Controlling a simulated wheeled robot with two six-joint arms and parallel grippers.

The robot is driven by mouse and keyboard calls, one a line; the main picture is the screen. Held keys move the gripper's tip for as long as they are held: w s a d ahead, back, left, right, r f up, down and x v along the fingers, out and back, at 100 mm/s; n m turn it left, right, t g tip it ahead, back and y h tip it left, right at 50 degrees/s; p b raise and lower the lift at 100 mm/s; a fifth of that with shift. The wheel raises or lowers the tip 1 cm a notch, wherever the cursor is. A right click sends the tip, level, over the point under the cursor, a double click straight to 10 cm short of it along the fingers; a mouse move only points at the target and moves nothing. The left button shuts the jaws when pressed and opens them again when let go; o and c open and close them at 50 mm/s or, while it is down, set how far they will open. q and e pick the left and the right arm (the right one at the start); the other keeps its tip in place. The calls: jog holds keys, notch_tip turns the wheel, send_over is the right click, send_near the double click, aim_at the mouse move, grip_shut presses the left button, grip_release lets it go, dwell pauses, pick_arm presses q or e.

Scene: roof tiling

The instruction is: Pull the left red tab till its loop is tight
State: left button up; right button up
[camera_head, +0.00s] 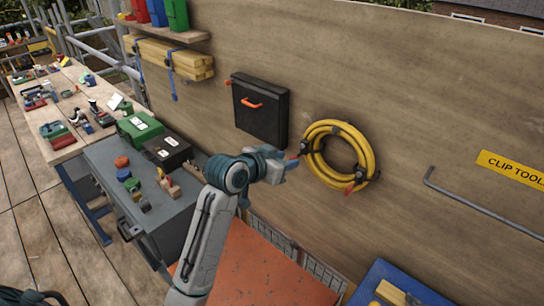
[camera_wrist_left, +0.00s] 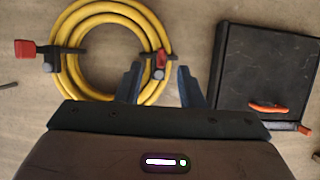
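A coil of yellow hose (camera_head: 362,141) hangs on the plywood wall, held by black loops. The left red tab (camera_head: 304,147) is at the coil's left side; in the left wrist view the tab (camera_wrist_left: 160,59) shows on a black loop. Another red tab (camera_head: 349,188) is at the coil's lower right; it also shows in the left wrist view (camera_wrist_left: 25,50). My left gripper (camera_head: 290,164) is just left of the coil. In the left wrist view its two fingers (camera_wrist_left: 160,84) are apart, with the left tab just beyond the gap. Contact cannot be told. My right gripper is not in view.
A black case (camera_head: 261,112) with an orange handle hangs on the wall left of the coil. A metal rod (camera_head: 480,205) juts out at the right. A grey bench (camera_head: 190,200) with boxes stands at the left. A blue tray (camera_head: 385,275) is below.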

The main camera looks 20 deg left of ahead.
aim_at(290, 158)
pick_arm(q)
jog(key=x, duration=0.2)
jog(key=shift+w+d+f+p, duration=0.1)
jog(key=shift+w+p, duration=0.2)
jog(key=shift+p, duration=0.1)
jog(key=shift+f, duration=0.1)
jog(key=shift+w, duration=0.15)
grip_shut()
jog(key=shift+s+a, duration=0.3)
jog(key=shift+s, duration=0.65)
jog(key=shift+s+a, duration=0.3)
jog(key=shift+s, duration=0.6)
jog(key=shift+o, duration=2.4)
grip_release()
